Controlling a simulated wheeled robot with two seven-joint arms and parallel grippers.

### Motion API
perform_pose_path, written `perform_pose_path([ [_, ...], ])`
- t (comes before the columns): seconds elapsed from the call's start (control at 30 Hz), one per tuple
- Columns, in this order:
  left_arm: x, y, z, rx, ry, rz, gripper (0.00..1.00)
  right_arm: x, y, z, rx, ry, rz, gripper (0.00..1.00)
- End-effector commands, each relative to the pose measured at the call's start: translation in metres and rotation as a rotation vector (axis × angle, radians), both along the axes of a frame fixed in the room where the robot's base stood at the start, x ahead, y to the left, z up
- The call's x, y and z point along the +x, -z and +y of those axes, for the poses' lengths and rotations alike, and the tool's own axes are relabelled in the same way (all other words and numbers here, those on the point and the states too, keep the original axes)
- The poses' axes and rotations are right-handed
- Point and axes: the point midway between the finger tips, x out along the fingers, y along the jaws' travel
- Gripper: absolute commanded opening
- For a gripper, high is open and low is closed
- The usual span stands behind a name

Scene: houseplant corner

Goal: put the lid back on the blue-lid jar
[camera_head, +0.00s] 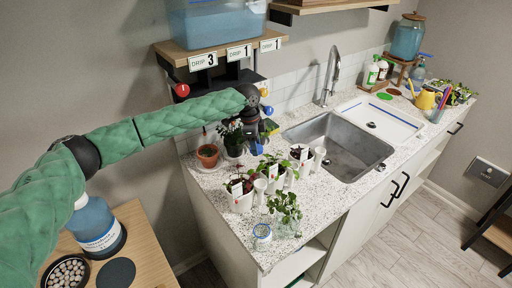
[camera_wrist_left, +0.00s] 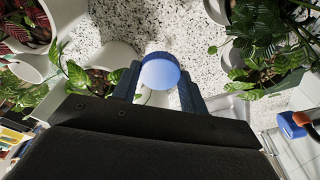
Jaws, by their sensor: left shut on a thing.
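My left gripper (camera_head: 257,141) is above the back part of the speckled counter, pointing down. In the left wrist view its two dark fingers (camera_wrist_left: 158,88) are shut on a round blue lid (camera_wrist_left: 160,71) with a ridged rim and a paler face. The lid shows only as a small blue spot at the fingertips in the head view (camera_head: 259,149). A small clear jar (camera_head: 262,238) with some blue on it stands near the counter's front left corner, well apart from the gripper. I cannot tell whether its top is open. My right gripper is not in view.
White pots with plants (camera_head: 240,198) and a glass with a leafy cutting (camera_head: 285,226) stand beside the jar. A terracotta pot (camera_head: 208,155) is behind. The sink (camera_head: 340,150) is to the right. A shelf (camera_head: 220,52) with a blue tank hangs above the arm.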

Motion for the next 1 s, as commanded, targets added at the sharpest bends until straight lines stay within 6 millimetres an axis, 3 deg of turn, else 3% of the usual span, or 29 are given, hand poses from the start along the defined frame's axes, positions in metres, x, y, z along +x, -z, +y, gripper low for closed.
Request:
perform_pose_path([
  [0.27, -0.013, 0.009, 0.039, 0.0, -0.285, 0.0, 0.23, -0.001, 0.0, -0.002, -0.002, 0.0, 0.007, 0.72],
  [0.7, -0.055, 0.02, 0.132, 0.002, -1.043, -0.001, 0.23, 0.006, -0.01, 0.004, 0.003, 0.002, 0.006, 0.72],
  [1.0, -0.084, 0.02, 0.184, 0.0, -1.509, -0.001, 0.23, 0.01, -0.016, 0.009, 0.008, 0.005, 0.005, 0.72],
])
